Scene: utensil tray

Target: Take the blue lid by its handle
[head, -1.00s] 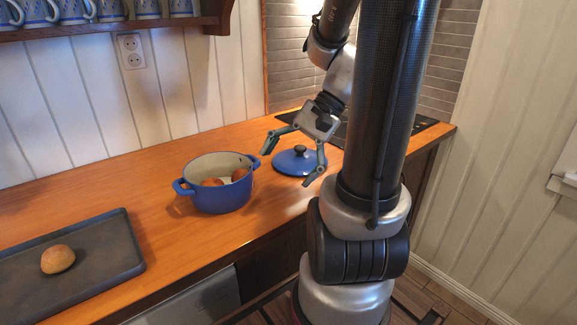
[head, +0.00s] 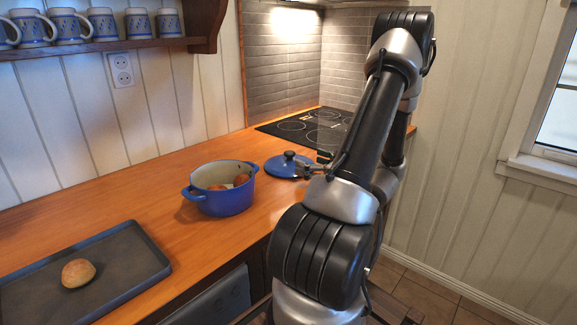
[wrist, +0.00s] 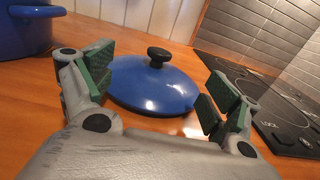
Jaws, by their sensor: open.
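The blue lid (head: 287,166) lies on the wooden counter to the right of the blue pot, with its dark round handle (head: 289,155) upward. In the wrist view the lid (wrist: 150,88) and its handle (wrist: 158,55) are just beyond my open gripper (wrist: 157,92), roughly centred between the fingers. Nothing is between the fingertips at the handle, and no contact with the handle shows. In the head view my gripper (head: 318,165) is low at the lid's right side, partly hidden by my arm.
The blue pot (head: 222,198) holds brown round items and stands left of the lid. A dark tray (head: 125,265) with a bun (head: 78,272) lies at front left. A black cooktop (head: 310,128) is behind the lid. Mugs stand on a wall shelf (head: 110,48).

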